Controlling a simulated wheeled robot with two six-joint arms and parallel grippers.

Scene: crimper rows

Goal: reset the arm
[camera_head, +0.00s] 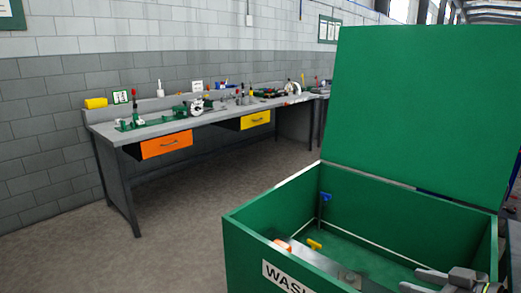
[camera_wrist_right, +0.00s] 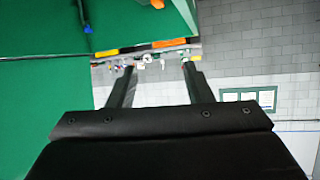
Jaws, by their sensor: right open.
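My right gripper (camera_head: 440,281) shows at the bottom right of the head view, over the open green box, partly cut off by the frame edge. In the right wrist view my right gripper (camera_wrist_right: 159,67) has its two dark fingers well apart with nothing between them. My left gripper is not in view.
The green box (camera_head: 248,228) marked "WASH" has its lid (camera_head: 420,105) raised. Inside are a yellow piece (camera_head: 314,244) and a blue piece (camera_head: 325,197). A workbench (camera_head: 120,138) with orange (camera_head: 165,145) and yellow (camera_head: 255,120) drawers stands behind. The floor (camera_head: 170,240) at left is clear.

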